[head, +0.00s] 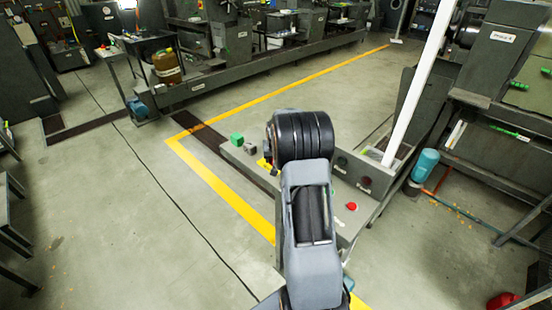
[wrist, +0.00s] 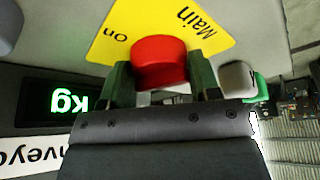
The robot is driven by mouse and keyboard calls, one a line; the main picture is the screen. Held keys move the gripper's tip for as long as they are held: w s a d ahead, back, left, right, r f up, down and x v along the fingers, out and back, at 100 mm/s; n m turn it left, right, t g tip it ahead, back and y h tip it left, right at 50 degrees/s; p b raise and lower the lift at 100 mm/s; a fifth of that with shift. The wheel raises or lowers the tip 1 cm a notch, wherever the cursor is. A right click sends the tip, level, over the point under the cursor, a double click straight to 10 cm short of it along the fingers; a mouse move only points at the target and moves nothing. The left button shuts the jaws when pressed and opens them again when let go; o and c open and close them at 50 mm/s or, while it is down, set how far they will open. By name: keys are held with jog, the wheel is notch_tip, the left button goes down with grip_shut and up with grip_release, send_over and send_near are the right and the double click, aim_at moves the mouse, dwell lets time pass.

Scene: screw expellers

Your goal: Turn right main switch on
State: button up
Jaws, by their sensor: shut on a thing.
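The main switch is a red knob (wrist: 158,58) on a yellow plate (wrist: 120,35) that reads "Main" and "on", in the wrist view. My gripper (wrist: 160,78) has one dark green finger on each side of the knob and is shut on it. The knob's far side and part of the plate are out of sight. In the head view my arm covers the knob and the gripper; only a sliver of the yellow plate (head: 263,163) shows left of the wrist.
A grey block (wrist: 238,77) and a green part (wrist: 262,89) sit close right of the gripper. A green-lit "kg" display (wrist: 70,103) and a white label (wrist: 35,156) are at the left. In the head view, a red button (head: 352,206) is right of my arm; open floor lies left.

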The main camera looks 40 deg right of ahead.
jog(key=m+b, duration=0.2)
jog(key=m+h+b, duration=0.1)
jog(key=shift+w+f+m+g+b, duration=0.1)
jog(key=shift+f+m+g+b, duration=0.2)
jog(key=shift+m+g+b, duration=0.1)
jog(key=m+g+h+b, duration=0.1)
jog(key=m+b, duration=0.2)
jog(key=shift+a+m, duration=0.1)
jog(key=shift+m, duration=0.2)
jog(key=m+b, duration=0.1)
jog(key=m+g+b, duration=0.1)
jog(key=m, duration=0.1)
jog(key=shift+r+m+g, duration=0.2)
jog(key=shift+m+g, duration=0.1)
jog(key=shift+w+r+m+g, duration=0.1)
jog(key=shift+m+g, duration=0.5)
jog(key=shift+m, duration=1.1)
jog(key=o, duration=0.9)
jog(key=shift+c, duration=0.2)
jog(key=v, duration=1.4)
jog(key=shift+w+a, duration=0.1)
